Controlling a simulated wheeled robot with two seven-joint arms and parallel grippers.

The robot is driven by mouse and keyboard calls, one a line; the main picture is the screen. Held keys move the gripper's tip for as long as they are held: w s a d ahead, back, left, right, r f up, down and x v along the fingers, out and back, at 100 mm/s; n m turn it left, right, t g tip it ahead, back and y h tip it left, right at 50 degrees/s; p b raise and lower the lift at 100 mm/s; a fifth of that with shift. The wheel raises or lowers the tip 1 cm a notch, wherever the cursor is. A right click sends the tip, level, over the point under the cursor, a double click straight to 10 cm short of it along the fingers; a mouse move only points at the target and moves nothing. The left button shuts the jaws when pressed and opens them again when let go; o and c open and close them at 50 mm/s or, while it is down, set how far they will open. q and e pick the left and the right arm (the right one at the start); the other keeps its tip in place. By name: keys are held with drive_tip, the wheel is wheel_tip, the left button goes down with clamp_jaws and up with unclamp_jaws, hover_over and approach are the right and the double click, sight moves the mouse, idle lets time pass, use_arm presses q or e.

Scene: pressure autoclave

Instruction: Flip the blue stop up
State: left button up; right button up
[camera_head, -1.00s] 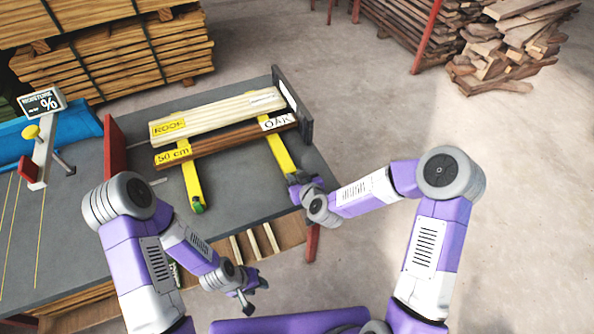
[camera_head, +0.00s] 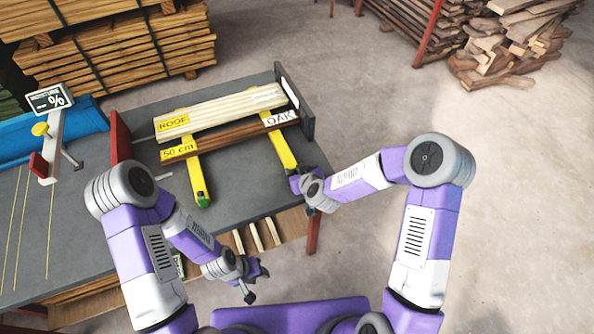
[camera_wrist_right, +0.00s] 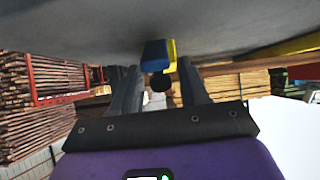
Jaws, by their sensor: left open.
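The blue stop (camera_wrist_right: 155,54) shows in the right wrist view as a blue block with a dark round knob (camera_wrist_right: 160,83) below it, at the end of a yellow bar (camera_wrist_right: 170,52). In the head view my right gripper (camera_head: 299,182) is at the near end of the right yellow bar (camera_head: 281,150) and hides the stop. In the wrist view the right gripper's fingers (camera_wrist_right: 160,90) are apart, one on each side of the knob, with gaps visible. My left gripper (camera_head: 257,281) is open and empty, low in front of the table.
A pale board and a brown board (camera_head: 225,139) lie across both yellow bars. A green stop (camera_head: 203,200) ends the left bar. The grey table (camera_head: 235,185) has a dark upright plate (camera_head: 295,100) at its far right.

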drive_tip(key=p+v, duration=0.1)
drive_tip(key=v, duration=0.6)
drive_tip(key=shift+a, duration=0.1)
drive_tip(key=shift+s+r, duration=0.2)
drive_tip(key=shift+s, duration=0.05)
drive_tip(key=shift+o, duration=0.2)
